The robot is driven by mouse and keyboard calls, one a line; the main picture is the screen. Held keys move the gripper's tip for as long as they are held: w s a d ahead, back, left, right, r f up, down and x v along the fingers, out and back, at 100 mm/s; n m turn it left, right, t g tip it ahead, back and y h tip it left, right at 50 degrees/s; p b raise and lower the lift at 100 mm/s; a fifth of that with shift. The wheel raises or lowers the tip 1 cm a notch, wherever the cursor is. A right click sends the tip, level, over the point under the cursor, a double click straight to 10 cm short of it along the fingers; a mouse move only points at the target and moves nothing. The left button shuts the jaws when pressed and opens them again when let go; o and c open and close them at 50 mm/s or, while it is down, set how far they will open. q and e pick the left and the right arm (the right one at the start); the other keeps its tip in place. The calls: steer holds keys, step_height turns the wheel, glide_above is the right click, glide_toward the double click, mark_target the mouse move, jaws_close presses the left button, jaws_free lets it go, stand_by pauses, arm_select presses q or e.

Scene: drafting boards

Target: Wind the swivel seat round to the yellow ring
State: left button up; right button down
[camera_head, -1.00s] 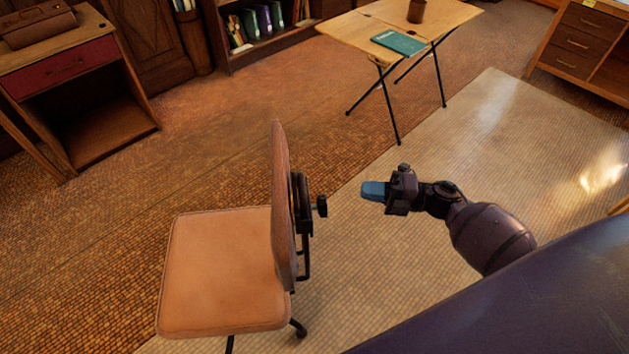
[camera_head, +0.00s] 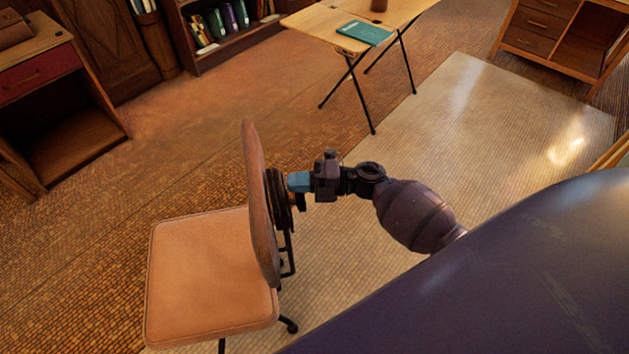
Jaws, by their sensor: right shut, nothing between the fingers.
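The swivel seat (camera_head: 208,275) is an orange-tan chair with a square pad. Its upright backrest (camera_head: 257,200) faces me edge-on, with the pad to its left. A dark round fitting sits on the back of the backrest. My right gripper (camera_head: 296,182) has blue fingertips, is shut, and is at this fitting, overlapping it in the picture; I cannot tell whether it touches. A knob on the fitting is mostly hidden behind the gripper. The yellow ring is not visible. My left gripper is not in view.
A folding table (camera_head: 318,38) with a teal book (camera_head: 364,34) stands beyond the chair. A desk (camera_head: 60,150) is at left, a drawer cabinet (camera_head: 555,40) at far right. The pale mat (camera_head: 455,120) right of the chair is clear.

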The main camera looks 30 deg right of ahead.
steer(key=shift+w+a, duration=0.3)
steer(key=shift+w, duration=0.65)
